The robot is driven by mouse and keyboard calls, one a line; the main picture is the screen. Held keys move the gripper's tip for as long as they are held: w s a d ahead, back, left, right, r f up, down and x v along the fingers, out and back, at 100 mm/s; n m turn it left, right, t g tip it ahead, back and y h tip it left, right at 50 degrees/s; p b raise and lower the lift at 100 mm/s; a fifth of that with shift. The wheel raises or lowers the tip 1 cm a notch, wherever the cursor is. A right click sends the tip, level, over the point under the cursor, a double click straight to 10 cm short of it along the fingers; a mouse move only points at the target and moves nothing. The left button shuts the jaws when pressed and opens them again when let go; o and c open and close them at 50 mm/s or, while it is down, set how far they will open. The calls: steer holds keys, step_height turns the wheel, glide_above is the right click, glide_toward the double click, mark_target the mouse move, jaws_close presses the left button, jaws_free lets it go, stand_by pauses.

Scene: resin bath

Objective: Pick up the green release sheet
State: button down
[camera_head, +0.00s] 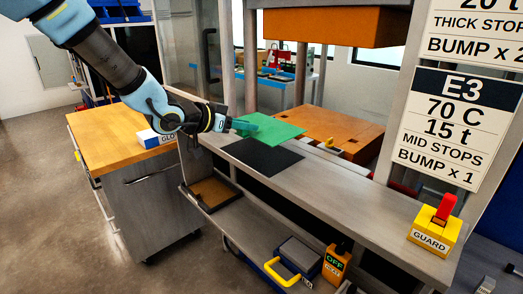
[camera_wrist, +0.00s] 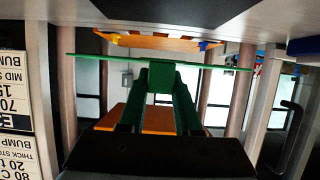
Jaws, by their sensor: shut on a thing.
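The green release sheet (camera_head: 275,129) is a flat, thin square, held level in the head view. My gripper (camera_head: 236,125) is shut on its left edge. In the wrist view the sheet (camera_wrist: 95,62) shows edge-on as a thin green line, with my gripper (camera_wrist: 160,72) closed at its middle. The sheet is apart from the grey ledge and hangs above a black sheet (camera_head: 262,158), hiding part of it. The fingertips are partly hidden by the sheet and wrist in the head view.
The grey ledge (camera_head: 345,187) runs along the press front. The orange lower platen (camera_head: 340,132) lies behind the sheet, with the orange upper block (camera_head: 325,27) overhead. A yellow guard box (camera_head: 432,229) stands at right. A wooden-topped cabinet (camera_head: 105,135) is at left.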

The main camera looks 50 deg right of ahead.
steer(key=a+p, duration=0.2)
steer(key=a, duration=0.8)
steer(key=shift+w+p, duration=0.25)
steer(key=shift+p, duration=0.15)
